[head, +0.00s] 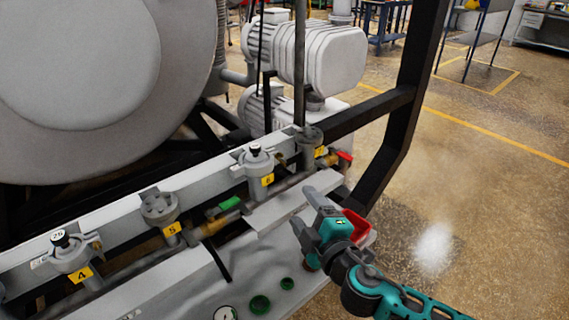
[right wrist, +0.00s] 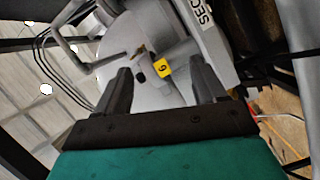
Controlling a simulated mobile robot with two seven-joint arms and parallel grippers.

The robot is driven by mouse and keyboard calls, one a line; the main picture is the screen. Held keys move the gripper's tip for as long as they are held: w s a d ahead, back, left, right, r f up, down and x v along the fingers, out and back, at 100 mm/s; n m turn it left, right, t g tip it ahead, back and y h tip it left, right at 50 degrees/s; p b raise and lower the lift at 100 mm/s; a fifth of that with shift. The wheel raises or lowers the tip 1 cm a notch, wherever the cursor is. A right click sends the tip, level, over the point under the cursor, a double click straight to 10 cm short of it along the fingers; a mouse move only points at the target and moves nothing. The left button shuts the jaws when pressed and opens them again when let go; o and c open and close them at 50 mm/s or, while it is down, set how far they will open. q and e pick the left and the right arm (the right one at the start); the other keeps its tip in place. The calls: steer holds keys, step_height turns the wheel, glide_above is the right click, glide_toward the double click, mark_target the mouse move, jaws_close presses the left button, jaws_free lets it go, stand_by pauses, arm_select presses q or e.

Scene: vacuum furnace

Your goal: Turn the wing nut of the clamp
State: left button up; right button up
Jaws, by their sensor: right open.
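My right gripper (head: 309,212) reaches in from the lower right, open and empty, near the front edge of the grey panel. In the right wrist view its two fingers (right wrist: 163,90) stand wide apart, with nothing between them. A grey fitting with a yellow tag 6 (head: 267,180) stands on the rail, to the left of the gripper and apart from it. The yellow tag (right wrist: 163,67) also shows beyond the fingers in the right wrist view. I cannot make out the clamp or its wing nut with certainty in either view. My left gripper is not in view.
Several grey fittings, including those tagged 4 (head: 72,254) and 5 (head: 160,207), line the white rail. A green handle (head: 229,203) and a red handle (head: 345,157) show nearby. A black frame post (head: 412,90) rises at the right.

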mark_target(283, 162)
steer(key=w+a+r+n, duration=0.1)
steer(key=w+n, duration=0.1)
steer(key=w, duration=0.1)
steer(key=w+a+r+n+t, duration=0.1)
steer(key=w+n, duration=0.1)
steer(key=w, duration=0.2)
steer(key=w+a+r+n+t, duration=0.1)
steer(key=w, duration=0.3)
steer(key=shift+a+r+n+h+p, duration=0.2)
steer(key=shift+r+n+h+p, duration=0.1)
steer(key=shift+r+n+h, duration=0.1)
steer(key=c, duration=1.1)
stand_by(0.7)
steer(key=o, duration=1.1)
steer(key=v, duration=1.3)
steer(key=shift+b, duration=0.3)
